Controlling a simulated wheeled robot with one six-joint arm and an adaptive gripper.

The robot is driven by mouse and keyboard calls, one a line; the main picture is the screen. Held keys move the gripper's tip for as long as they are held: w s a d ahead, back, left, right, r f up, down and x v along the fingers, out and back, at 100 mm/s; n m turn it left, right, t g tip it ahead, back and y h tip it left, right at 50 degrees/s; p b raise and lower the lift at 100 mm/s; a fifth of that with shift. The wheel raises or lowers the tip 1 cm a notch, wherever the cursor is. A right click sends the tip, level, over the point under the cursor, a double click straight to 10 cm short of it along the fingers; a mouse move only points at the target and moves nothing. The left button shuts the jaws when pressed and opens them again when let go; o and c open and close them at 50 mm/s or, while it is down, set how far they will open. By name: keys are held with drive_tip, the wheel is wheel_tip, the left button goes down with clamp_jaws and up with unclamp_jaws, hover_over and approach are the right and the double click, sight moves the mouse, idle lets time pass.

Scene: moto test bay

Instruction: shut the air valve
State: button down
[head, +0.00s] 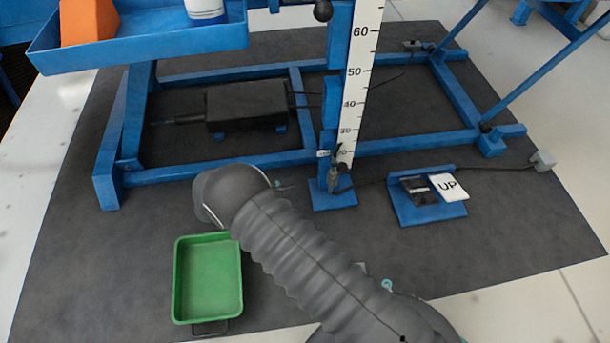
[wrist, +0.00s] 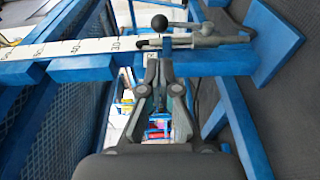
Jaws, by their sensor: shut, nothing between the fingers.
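The air valve (head: 334,177) is a small metal fitting low on the blue post, just above its foot plate. In the wrist view the valve (wrist: 205,38) lies along the post, which runs sideways there. Its thin lever with a dark ball end (wrist: 160,22) points roughly along the post, away from the foot plate. My gripper (wrist: 164,52) is shut and empty, its fingertips at the near side of the post close to the valve. I cannot tell whether they touch. In the head view my arm hides the gripper.
A green tray (head: 180,290) lies on the dark mat left of my arm. A blue pedal plate (head: 428,212) with a white UP pad sits right of the post. A black box (head: 245,105) lies inside the blue frame, and a blue shelf (head: 140,50) stands above at left.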

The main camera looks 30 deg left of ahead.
approach(338, 175)
drive_tip(key=w+d+r, duration=0.3)
drive_tip(key=w+d, duration=0.1)
drive_tip(key=w, duration=0.1)
drive_tip(key=shift+w, duration=0.15)
drive_tip(key=shift+w+d, duration=0.1)
drive_tip(key=shift+w, duration=0.05)
